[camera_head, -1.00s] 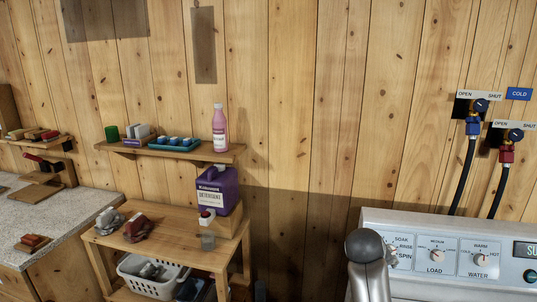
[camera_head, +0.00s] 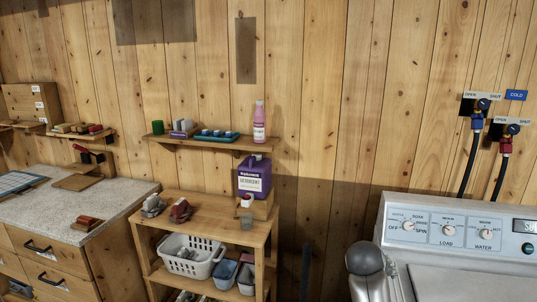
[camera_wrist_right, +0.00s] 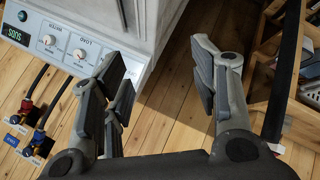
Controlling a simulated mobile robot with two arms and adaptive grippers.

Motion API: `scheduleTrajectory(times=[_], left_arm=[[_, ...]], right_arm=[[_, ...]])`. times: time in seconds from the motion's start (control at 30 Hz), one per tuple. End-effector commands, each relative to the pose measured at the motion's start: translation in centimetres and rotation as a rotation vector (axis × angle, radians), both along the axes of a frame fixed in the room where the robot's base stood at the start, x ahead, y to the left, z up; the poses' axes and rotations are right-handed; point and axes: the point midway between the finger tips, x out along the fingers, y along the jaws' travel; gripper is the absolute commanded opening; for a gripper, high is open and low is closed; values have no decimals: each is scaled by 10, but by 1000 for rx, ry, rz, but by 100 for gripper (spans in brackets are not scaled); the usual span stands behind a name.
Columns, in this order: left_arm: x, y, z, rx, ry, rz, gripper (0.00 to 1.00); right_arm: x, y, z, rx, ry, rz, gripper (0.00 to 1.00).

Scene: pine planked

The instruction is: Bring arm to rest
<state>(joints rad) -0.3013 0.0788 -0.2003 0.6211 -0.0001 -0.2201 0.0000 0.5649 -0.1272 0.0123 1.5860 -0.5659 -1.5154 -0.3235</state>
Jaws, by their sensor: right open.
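My right gripper (camera_wrist_right: 160,80) shows in the right wrist view with its two jointed fingers spread apart. In the head view, a grey rounded link of my arm (camera_head: 366,258) stands at the bottom, in front of the washer's left end. The gripper itself does not show there. My left gripper is in neither view.
The washing machine (camera_head: 450,222) is at the right, below the blue and red taps (camera_head: 491,120). A wooden stand (camera_head: 220,208) holds a purple detergent jug (camera_head: 253,178) and a white basket (camera_head: 190,256). A speckled counter (camera_head: 75,208) is at the left.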

Motion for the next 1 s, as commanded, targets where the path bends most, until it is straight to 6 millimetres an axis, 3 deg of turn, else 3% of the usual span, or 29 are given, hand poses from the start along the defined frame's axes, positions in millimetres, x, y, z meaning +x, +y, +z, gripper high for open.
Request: scheduleTrajectory(times=[0.17, 0.37, 0.57, 0.7, 0.77, 0.87, 1.0], left_arm=[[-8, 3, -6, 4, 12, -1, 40], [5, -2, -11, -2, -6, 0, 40], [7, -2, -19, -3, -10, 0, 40], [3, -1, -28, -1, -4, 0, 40], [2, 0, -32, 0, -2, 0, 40], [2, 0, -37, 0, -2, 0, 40], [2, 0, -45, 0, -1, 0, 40]], right_arm=[[0, 5, -46, 2, 30, 34, 55], [-7, 15, -111, 13, 71, 84, 55], [-32, 28, -211, 50, 134, 146, 55], [-75, 40, -308, 103, 198, 190, 55], [-99, 45, -347, 131, 223, 203, 55], [-145, 51, -408, 180, 265, 216, 55], [-221, 57, -485, 251, 326, 214, 55]])
